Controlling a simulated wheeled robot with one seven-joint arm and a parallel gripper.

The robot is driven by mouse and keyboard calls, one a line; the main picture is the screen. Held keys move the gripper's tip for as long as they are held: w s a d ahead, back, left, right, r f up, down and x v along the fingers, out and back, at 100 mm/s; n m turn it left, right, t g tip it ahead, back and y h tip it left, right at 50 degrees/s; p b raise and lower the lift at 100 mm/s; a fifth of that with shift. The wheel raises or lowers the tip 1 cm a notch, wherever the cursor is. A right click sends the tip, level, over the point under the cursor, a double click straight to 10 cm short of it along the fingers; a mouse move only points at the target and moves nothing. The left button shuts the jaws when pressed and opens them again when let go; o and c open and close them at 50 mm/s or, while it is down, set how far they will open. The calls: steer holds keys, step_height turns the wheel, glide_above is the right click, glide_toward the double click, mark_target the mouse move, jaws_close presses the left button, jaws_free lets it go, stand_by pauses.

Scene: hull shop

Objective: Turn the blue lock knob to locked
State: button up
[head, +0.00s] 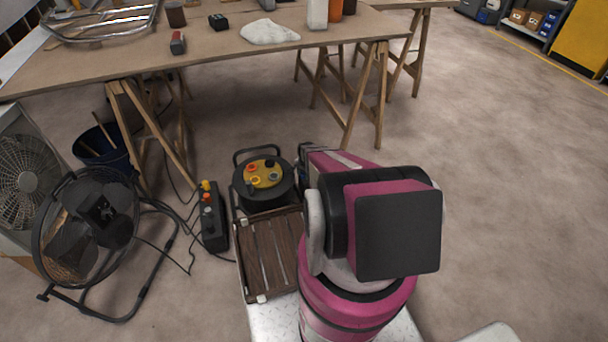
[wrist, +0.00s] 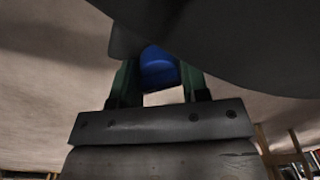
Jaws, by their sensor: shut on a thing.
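In the wrist view the blue lock knob (wrist: 159,66) sits between the two dark green fingers of my gripper (wrist: 157,78). The gripper is shut on it. Only part of the knob's blue side shows; a large dark curved shape covers its upper part. I cannot tell which way the knob is turned, and no locked or unlocked mark is visible. In the head view my pink and black arm hides the gripper and the knob.
A black reel with a yellow face (head: 263,175) and a wooden slatted piece (head: 268,256) are left of my arm. A control box (head: 213,217), cables and a floor fan (head: 88,235) stand further left. A trestle table (head: 215,45) is behind. The floor at right is clear.

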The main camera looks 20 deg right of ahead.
steer(key=shift+s+d, duration=0.15)
steer(key=shift+s, duration=0.05)
steer(key=o, duration=0.9)
steer(key=shift+r, duration=0.1)
steer(key=r, duration=1)
steer(key=shift+s+d+r, duration=0.15)
steer(key=shift+s+r, duration=0.1)
steer(key=shift+r, duration=0.05)
steer(key=s+a+r+n, duration=0.3)
steer(key=s+a+r, duration=0.2)
steer(key=r, duration=0.5)
steer(key=s+a+r+n, duration=0.4)
steer(key=s+a+r, duration=0.1)
steer(key=s+r, duration=0.5)
steer(key=s+a+r+n, duration=0.4)
steer(key=s+r, duration=0.4)
steer(key=r, duration=0.2)
steer(key=shift+a+g, duration=0.3)
steer(key=shift+a, duration=0.25)
